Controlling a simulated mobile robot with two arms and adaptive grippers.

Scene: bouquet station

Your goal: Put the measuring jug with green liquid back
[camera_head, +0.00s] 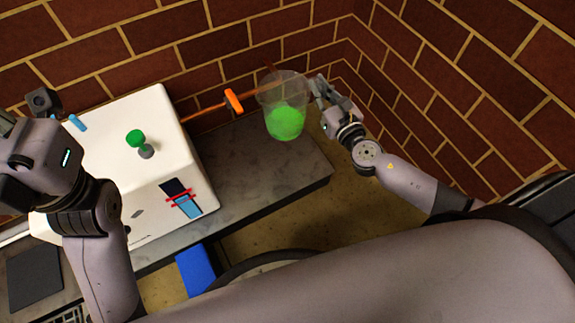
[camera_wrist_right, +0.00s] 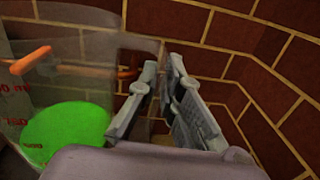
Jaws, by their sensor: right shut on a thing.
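The measuring jug (camera_head: 285,122) is clear, with green liquid in its lower part. It appears at the back right end of the grey counter (camera_head: 285,168) in the head view; I cannot tell if its base touches the counter. My right gripper (camera_head: 319,89) is shut on the jug's right side near the rim. In the right wrist view the jug (camera_wrist_right: 62,136) fills the left, with red markings on its wall, and the gripper fingers (camera_wrist_right: 160,92) are at its right side. My left arm is at the left; its fingers cannot be made out.
A white box-shaped unit (camera_head: 115,130) with a green-topped knob (camera_head: 136,138) stands left of the jug. An orange bar with an orange clip (camera_head: 233,100) runs along the brick wall behind. A blue object (camera_head: 194,270) is below the counter's front edge.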

